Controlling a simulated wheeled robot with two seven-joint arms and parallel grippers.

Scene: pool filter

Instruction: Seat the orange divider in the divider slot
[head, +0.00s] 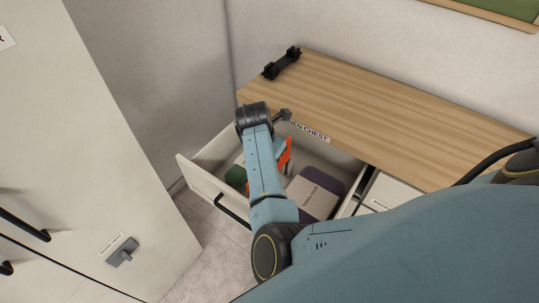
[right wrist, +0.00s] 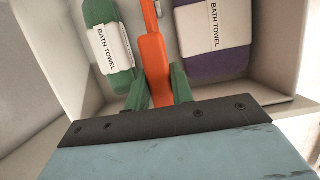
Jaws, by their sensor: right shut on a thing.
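The orange divider (right wrist: 153,62) is upright between two bath towels inside the open drawer (head: 207,183). It also shows in the head view (head: 285,153), partly behind my right arm. My right gripper (right wrist: 160,88) is shut on the divider, with one green finger on each side of it. In the head view the right gripper is hidden behind the arm. The divider slot is not visible in either view, and I cannot tell whether the divider's lower edge is in it. My left gripper is not in view.
A green bath towel (right wrist: 105,45) lies left of the divider and a purple one (right wrist: 213,38) right of it. The wooden chest top (head: 390,108) has a black rack (head: 282,63) at its far left corner. A white cabinet (head: 85,150) stands left of the drawer.

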